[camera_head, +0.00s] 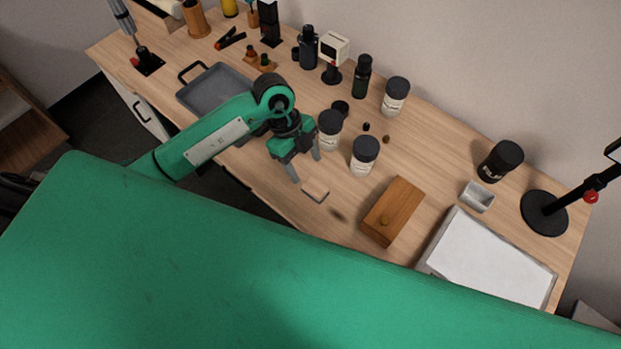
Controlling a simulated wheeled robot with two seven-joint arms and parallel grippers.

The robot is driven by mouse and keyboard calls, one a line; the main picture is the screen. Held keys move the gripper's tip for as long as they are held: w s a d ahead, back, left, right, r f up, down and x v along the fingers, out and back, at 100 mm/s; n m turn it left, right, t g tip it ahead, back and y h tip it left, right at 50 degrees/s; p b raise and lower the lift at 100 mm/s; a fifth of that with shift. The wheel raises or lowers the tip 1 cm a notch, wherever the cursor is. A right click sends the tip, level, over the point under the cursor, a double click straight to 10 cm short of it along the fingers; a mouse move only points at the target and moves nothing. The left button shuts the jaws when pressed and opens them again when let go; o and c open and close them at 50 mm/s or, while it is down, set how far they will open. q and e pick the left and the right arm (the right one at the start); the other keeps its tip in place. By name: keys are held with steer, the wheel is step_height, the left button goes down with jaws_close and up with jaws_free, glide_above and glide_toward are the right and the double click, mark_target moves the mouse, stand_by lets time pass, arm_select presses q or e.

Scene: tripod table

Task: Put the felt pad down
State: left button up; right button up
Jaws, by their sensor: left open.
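The felt pad, seemingly the small pale beige block (315,189), shows near the front edge of the table (345,190). It looks flat, and it appears to lie on the tabletop. My left gripper (306,167) points down just behind and to the left of the pad. Its fingers are spread apart and nothing shows between them. The fingertips look clear of the pad, but the exact gap is hard to tell. My right gripper is not in the picture.
White-labelled dark-lidded jars (364,156) stand close right of my left gripper. A wooden box (393,211) is to the right of the pad, with a white tray (488,258) beyond it. A grey pan (212,88) lies left. A dark spot (337,215) marks the wood near the pad.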

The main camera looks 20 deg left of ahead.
arm_select(q)
steer(key=shift+v, duration=1.35)
steer(key=shift+d, duration=0.2)
